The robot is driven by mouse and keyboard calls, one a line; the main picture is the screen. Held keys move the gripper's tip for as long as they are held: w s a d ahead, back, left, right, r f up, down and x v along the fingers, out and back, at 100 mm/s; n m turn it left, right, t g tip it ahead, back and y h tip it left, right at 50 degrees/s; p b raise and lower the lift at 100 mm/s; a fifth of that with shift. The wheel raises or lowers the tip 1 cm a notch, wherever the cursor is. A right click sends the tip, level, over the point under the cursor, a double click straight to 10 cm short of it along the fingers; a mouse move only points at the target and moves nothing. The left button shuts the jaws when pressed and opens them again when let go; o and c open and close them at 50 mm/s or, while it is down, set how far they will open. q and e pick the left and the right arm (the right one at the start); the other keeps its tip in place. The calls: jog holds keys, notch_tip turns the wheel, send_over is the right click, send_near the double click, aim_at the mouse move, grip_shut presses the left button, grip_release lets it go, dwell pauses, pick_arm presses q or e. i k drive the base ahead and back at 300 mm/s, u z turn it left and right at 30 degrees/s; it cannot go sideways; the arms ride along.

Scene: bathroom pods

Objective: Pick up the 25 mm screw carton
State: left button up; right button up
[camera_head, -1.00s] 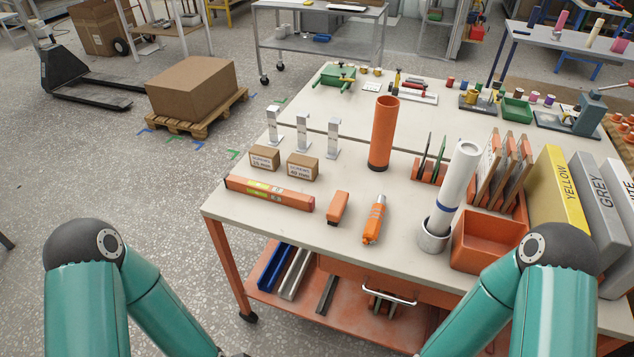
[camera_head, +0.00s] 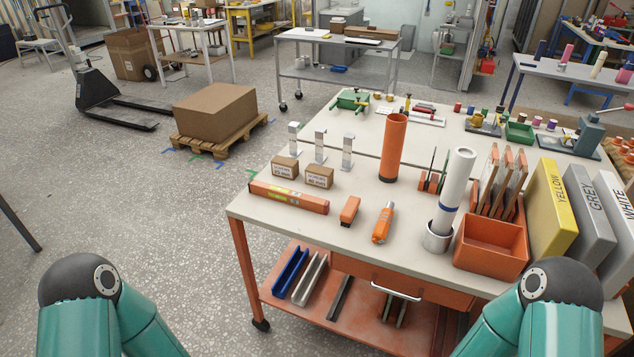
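Two small brown cartons with white labels stand side by side near the left edge of the workbench (camera_head: 310,225). In the earlier head view the left carton's label seems to read 25 mm and the right one's 40 mm; the print is too small to be sure now. The left carton (camera_head: 285,167) stands just in front of a metal bracket, and the right carton (camera_head: 319,177) is close beside it. Both sit behind the orange spirit level. Teal parts of my two arms show at the bottom corners, well short of the cartons. Neither gripper shows.
An orange spirit level (camera_head: 289,197) lies in front of the cartons. Metal brackets (camera_head: 347,151) stand behind them. An orange tube (camera_head: 393,147), an orange bin (camera_head: 490,247) and upright binders (camera_head: 553,208) stand farther right.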

aim_at(288, 168)
jog(key=u, duration=0.1)
jog(key=i, duration=0.9)
jog(key=z, duration=0.15)
